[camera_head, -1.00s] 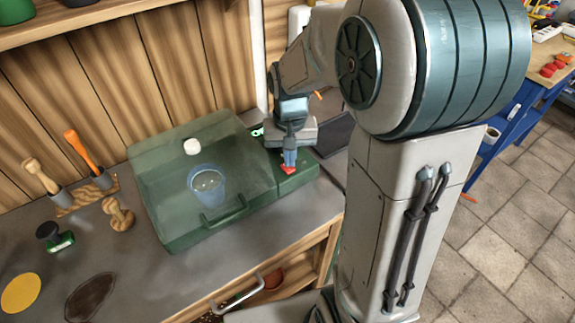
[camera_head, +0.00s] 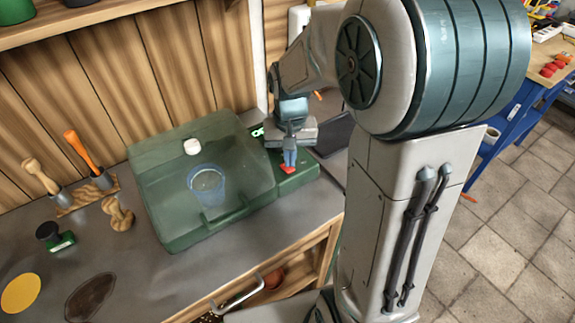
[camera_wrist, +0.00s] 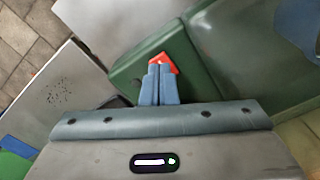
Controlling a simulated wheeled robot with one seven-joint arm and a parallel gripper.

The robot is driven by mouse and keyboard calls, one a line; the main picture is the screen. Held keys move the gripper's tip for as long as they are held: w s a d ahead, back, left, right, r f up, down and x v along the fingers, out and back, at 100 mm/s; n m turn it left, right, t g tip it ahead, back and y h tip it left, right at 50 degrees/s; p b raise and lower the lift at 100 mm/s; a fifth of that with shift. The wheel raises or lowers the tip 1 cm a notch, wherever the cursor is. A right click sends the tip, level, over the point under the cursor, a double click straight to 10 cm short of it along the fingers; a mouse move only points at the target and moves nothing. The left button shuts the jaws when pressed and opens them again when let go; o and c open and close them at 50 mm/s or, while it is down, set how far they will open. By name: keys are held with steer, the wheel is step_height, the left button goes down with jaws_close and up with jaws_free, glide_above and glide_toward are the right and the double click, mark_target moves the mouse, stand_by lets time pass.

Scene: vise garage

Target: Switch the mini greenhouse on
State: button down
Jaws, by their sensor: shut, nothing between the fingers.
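The mini greenhouse (camera_head: 165,215) is a green box with a see-through cover, standing on the workbench. Inside it a blue pot (camera_head: 207,182) shows dimly through the cover. A red switch (camera_head: 287,170) sits on the green side housing at the right of the cover. My gripper (camera_head: 289,164) is shut and empty, pointing down with its blue fingertips at the red switch. In the wrist view the fingertips (camera_wrist: 159,68) overlap the red switch (camera_wrist: 164,60) and hide part of it. They look to be touching it, but I cannot be sure.
Wooden-handled tools (camera_head: 42,178) and a stamp-like tool (camera_head: 54,237) stand left of the greenhouse. A yellow disc (camera_head: 20,293) lies at the bench's front left. A dark flat panel (camera_head: 334,134) is close right of my gripper. The wooden wall is behind.

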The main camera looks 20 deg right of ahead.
mark_target(290, 170)
steer(key=shift+f, duration=0.25)
steer(key=shift+r, duration=0.1)
step_height(290, 170, up, 7)
steer(key=p, duration=0.5)
stand_by(0.5)
stand_by(0.3)
steer(key=s+r+n+t, duration=0.1)
steer(key=s+r, duration=0.1)
steer(key=s, duration=0.5)
steer(key=s+r+n+t, duration=0.1)
steer(key=s+r+t, duration=0.1)
steer(key=s, duration=0.5)
steer(key=shift+s+r+n, duration=0.3)
steer(key=shift+r, duration=0.45)
steer(key=shift+w, duration=0.1)
